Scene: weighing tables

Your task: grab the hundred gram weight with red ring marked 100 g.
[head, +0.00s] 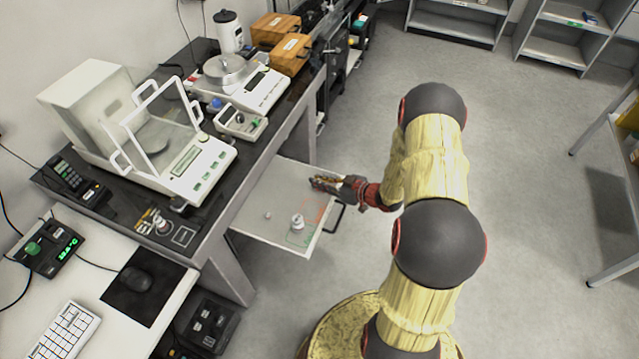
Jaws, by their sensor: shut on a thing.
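My gripper (325,184) is over the far right part of a pale pull-out shelf (262,190) below the dark bench. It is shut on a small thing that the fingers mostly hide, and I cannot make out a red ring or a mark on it. A pale, knobbed weight (297,222) stands upright on the shelf's near part, beside red and green outlined markings. A smaller pale weight (267,216) stands to its left. Both are apart from my gripper. They are too small for me to read any marking, so I cannot tell which weight is the 100 g one.
A glass-doored balance (190,170) and a second balance (255,92) stand on the bench above the shelf. Wooden boxes (288,54) sit farther back. A dark handle (336,218) is at the shelf's right edge.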

